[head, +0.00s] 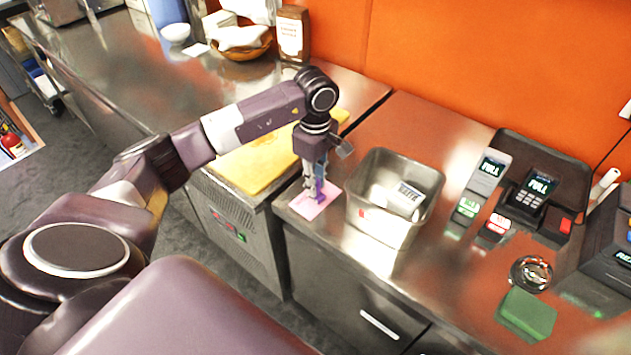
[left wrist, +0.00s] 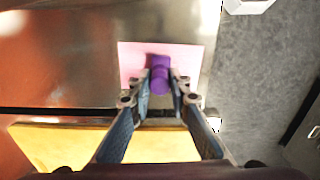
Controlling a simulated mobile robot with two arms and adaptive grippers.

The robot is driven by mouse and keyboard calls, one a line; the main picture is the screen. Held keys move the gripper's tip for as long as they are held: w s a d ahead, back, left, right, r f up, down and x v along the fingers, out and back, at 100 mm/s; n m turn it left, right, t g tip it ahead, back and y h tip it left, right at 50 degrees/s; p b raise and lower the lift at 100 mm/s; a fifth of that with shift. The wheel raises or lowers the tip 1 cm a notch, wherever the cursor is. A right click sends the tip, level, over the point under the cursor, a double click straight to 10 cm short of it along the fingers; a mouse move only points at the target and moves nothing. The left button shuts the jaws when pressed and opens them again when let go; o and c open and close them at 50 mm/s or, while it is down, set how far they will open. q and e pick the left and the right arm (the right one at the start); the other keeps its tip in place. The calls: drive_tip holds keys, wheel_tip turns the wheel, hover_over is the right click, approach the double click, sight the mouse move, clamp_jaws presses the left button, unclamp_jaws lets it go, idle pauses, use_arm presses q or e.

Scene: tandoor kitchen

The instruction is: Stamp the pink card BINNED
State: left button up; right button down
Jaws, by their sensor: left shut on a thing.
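The pink card (head: 309,208) lies flat on the steel counter, left of the grey bin, near the counter's front edge. It also shows in the left wrist view (left wrist: 132,58). My left gripper (head: 318,178) points down over the card. It is shut on a purple stamp (left wrist: 159,76), which shows between its fingertips in the left wrist view. The stamp is over the card; I cannot tell whether its base touches it. No print shows on the visible part of the card. My right gripper is not in view.
A grey bin (head: 372,226) with a device inside stands right of the card. A yellow board (head: 248,166) lies to the left. Card terminals (head: 528,192), a small round dish (head: 531,273) and a green block (head: 526,313) are further right.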

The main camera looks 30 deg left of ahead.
use_arm(q)
drive_tip(key=shift+s+f, duration=0.1)
drive_tip(key=shift+r+p, duration=0.65)
drive_tip(key=shift+r, duration=0.45)
drive_tip(key=shift+r+p, duration=1.25)
drive_tip(key=shift+r, duration=1.2)
